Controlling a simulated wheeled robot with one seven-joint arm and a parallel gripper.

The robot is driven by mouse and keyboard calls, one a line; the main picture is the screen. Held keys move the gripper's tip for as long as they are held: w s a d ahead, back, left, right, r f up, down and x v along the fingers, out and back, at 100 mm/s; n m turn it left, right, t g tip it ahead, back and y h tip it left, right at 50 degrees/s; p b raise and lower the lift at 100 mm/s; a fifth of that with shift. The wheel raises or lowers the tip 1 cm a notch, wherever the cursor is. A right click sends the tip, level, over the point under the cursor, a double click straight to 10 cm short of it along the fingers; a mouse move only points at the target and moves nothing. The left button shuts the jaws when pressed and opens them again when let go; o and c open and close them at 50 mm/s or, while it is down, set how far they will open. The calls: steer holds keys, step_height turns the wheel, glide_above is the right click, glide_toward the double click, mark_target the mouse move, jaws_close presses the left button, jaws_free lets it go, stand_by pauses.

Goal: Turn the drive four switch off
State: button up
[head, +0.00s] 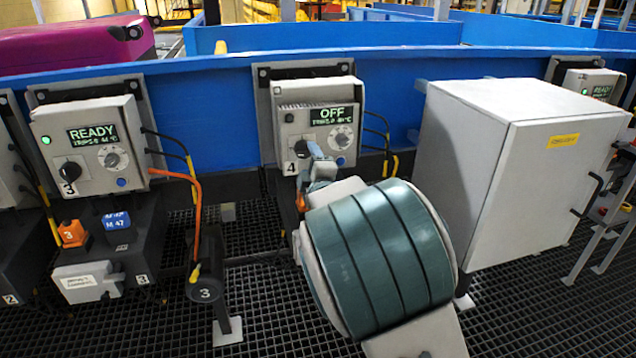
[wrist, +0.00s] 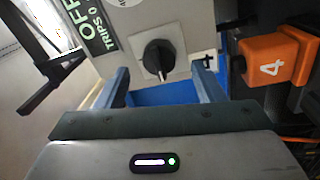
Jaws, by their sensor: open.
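The drive four control box (head: 315,95) is on the blue conveyor frame, marked 4, with its display (head: 333,116) reading OFF. Its lamp looks unlit. Its black rotary switch (wrist: 159,57) shows clearly in the wrist view, with its white mark pointing down in that picture, toward the panel's left side. In the head view the switch is partly hidden by my gripper (head: 315,156). My gripper is open and empty in the wrist view (wrist: 160,75), its fingers at either side of the switch with gaps between.
An orange box (wrist: 272,60) marked 4 is right of the switch in the wrist view. The drive three box (head: 90,145) reads READY with a green lamp, at left. A grey cabinet (head: 490,180) stands right of my arm. A magenta case (head: 75,45) is at back left.

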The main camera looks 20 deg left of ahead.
steer(key=v, duration=0.9)
steer(key=shift+s+d+p, duration=0.15)
steer(key=shift+s+p, duration=0.25)
steer(key=shift+p, duration=0.05)
steer(key=s+d+r+m+g+h+p, duration=0.25)
steer(key=d+r+m+h+p, duration=0.3)
steer(key=d, duration=0.45)
steer(key=s+d+r+m+g+h+p, duration=0.1)
steer(key=d+r+m+g+h+p, duration=0.2)
steer(key=d+m+p, duration=0.55)
steer(key=s+d+r+m+g+p, duration=0.2)
steer(key=s+d+r+p, duration=0.1)
steer(key=s, duration=0.4)
steer(key=s+d+r+m+g+h+p, duration=0.1)
steer(key=s+d+r+m+g+p, duration=0.2)
steer(key=s+d, duration=0.3)
steer(key=s+d+r+m+g+p, duration=0.2)
steer(key=s+d+r+m+p, duration=0.1)
steer(key=s, duration=0.5)
steer(key=shift+s+d+r+g+p, duration=0.2)
steer(key=shift+d+r+g+p, duration=0.15)
steer(key=shift+d+r+p, duration=0.55)
